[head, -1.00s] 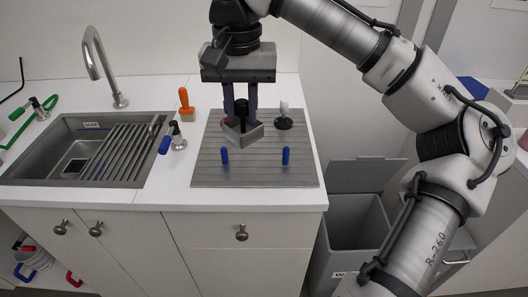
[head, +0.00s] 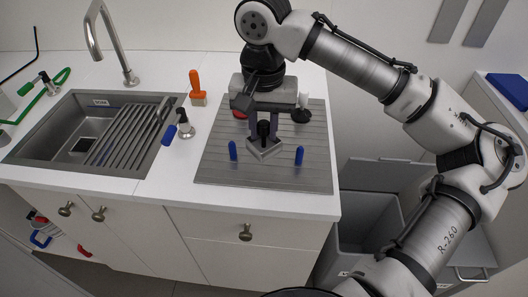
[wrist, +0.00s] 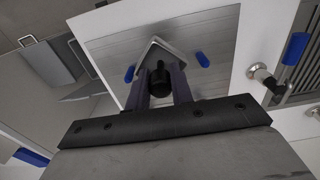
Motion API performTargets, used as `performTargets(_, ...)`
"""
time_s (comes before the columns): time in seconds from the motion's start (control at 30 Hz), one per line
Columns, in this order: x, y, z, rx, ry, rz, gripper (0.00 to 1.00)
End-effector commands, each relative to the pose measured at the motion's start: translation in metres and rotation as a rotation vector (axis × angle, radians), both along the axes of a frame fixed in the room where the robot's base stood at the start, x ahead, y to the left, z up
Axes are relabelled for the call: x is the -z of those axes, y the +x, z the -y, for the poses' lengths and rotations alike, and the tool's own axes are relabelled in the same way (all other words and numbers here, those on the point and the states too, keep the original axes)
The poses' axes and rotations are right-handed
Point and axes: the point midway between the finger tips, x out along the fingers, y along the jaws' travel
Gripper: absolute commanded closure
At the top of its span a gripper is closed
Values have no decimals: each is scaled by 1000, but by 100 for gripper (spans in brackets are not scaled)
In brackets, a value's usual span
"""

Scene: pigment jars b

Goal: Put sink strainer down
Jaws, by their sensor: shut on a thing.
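The sink strainer, a grey angular metal piece (head: 266,152) with a black knob on top, is in my gripper (head: 265,126). My gripper points down with its two fingers shut on the black knob. The strainer is over the grey grooved board (head: 215,170), between two upright blue pegs (head: 233,150) (head: 299,155). In the wrist view the knob (wrist: 160,80) shows between the fingers, with the strainer's bright metal edge (wrist: 150,48) beyond. I cannot tell whether its underside touches the board.
A red piece (head: 239,114) and a white-topped black-based piece (head: 302,112) stand behind on the board. A grey bin (head: 368,222) is open at right.

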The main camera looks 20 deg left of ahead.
Motion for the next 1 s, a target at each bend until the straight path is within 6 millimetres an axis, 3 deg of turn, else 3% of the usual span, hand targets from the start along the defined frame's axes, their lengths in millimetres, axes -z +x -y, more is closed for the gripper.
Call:
performTargets(0.1,25,0,1,1,-2,-2,100)
performTargets(0.53,75,0,0,1,-1,-1,100)
performTargets(0.97,84,0,0,0,0,0,100)
performTargets(1.0,84,0,0,0,0,1,74)
